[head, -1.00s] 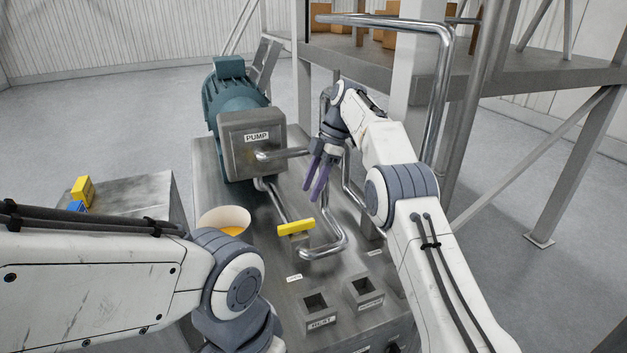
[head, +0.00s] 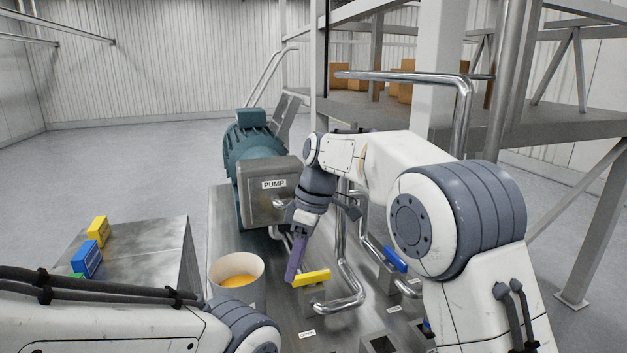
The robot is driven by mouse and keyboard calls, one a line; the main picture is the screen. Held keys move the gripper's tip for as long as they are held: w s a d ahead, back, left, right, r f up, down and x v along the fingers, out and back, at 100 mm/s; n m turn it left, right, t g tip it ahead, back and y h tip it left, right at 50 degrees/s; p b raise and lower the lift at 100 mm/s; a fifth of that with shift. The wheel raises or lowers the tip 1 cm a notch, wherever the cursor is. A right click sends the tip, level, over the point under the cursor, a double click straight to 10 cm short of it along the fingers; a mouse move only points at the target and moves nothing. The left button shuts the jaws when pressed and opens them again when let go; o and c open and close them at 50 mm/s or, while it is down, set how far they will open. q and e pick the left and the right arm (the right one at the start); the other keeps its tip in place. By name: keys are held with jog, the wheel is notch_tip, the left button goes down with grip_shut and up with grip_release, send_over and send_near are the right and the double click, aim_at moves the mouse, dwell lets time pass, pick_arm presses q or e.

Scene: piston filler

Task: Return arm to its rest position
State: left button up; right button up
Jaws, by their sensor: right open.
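My right arm comes in from the right, with its elbow large in front. My right gripper (head: 296,262) points down with its purple fingers beside the yellow valve handle (head: 312,278); its jaws are open and I see nothing held. One finger overlaps the other in this view, and I cannot tell whether it touches the handle. A blue handle (head: 395,259) is on the pipework to the right, partly behind my arm. My left arm crosses the lower left corner; its gripper is out of the picture.
A white bowl (head: 225,273) with orange content stands left of the yellow handle. The box marked PUMP (head: 265,205) and the teal motor (head: 252,145) stand behind. A metal stand (head: 150,255) at left bears yellow, blue and green blocks. Bent pipes (head: 345,250) stand close to my right arm.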

jog(key=s+d+f+m+b, duration=0.1)
jog(key=s+f, duration=0.3)
jog(key=s, duration=0.6)
jog(key=s+d+f+m+h+b, duration=0.1)
jog(key=s+d+f+m, duration=0.3)
jog(key=s, duration=0.6)
jog(key=s+d+f+m+t+b, duration=0.1)
jog(key=s+f, duration=0.4)
jog(key=s, duration=0.5)
jog(key=shift+d+f+m+h+b, duration=0.3)
jog(key=shift+d+m+h+b, duration=0.1)
jog(key=shift+d+m+b, duration=0.6)
